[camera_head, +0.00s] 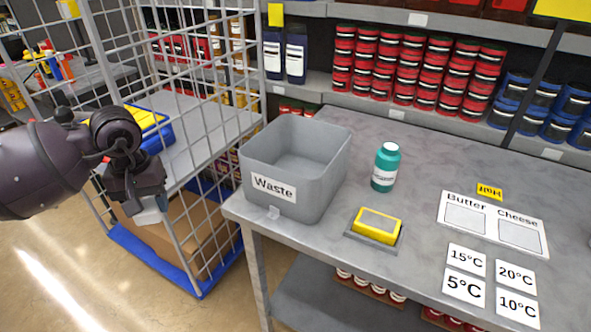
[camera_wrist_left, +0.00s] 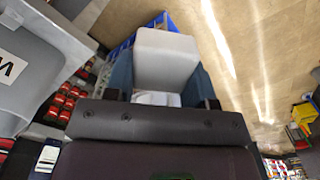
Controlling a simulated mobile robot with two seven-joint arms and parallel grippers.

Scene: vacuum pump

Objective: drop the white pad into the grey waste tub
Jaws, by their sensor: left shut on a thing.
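My left gripper (camera_head: 140,205) hangs at the left of the head view, in front of the wire cage and left of the table. It is shut on the white pad (camera_head: 150,217), which shows only partly below the fingers. In the left wrist view the white pad (camera_wrist_left: 165,58) is a pale block between the two fingers of the gripper (camera_wrist_left: 160,85). The grey waste tub (camera_head: 325,190), labelled "Waste", stands on the table's left end, right of the gripper and apart from it. Its inside looks empty where visible. The tub (camera_wrist_left: 40,45) also shows at the left wrist view's left edge.
A teal bottle (camera_head: 385,167) and a yellow device (camera_head: 377,225) stand right of the tub on the grey table (camera_head: 300,235). Label cards (camera_head: 493,222) lie further right. The wire cage (camera_head: 190,150) stands behind my left arm. Shelves of jars (camera_head: 410,70) line the back.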

